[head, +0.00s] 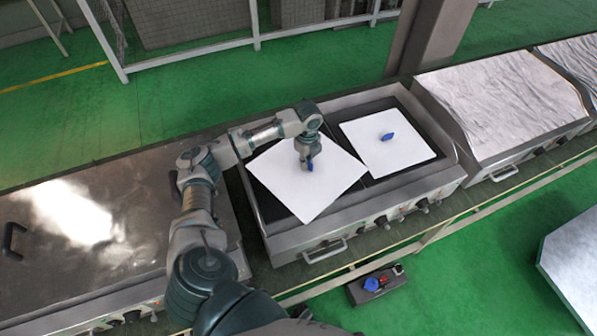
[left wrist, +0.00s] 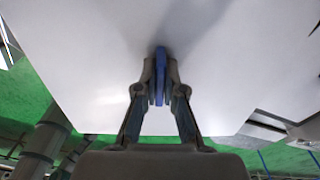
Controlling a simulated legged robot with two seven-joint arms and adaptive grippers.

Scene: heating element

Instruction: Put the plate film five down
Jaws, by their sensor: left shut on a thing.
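A white square plate film (head: 300,188) with a blue handle is over the left dark heating plate, turned at an angle to it. My left gripper (head: 308,165) is shut on its blue handle (left wrist: 159,75). The left wrist view shows both fingers closed on the handle and the white film (left wrist: 90,60) filling most of the picture. I cannot tell whether the film touches the surface below. A second white film (head: 375,150) with a blue handle (head: 387,137) lies flat on the right dark heating plate. My right gripper is not in view.
The steel unit (head: 405,193) has raised rims and front knobs. Steel-topped units stand at the left (head: 110,230) and right (head: 500,100). A small box (head: 376,285) with a blue knob is in front, below the unit. A pillar (head: 430,40) stands behind.

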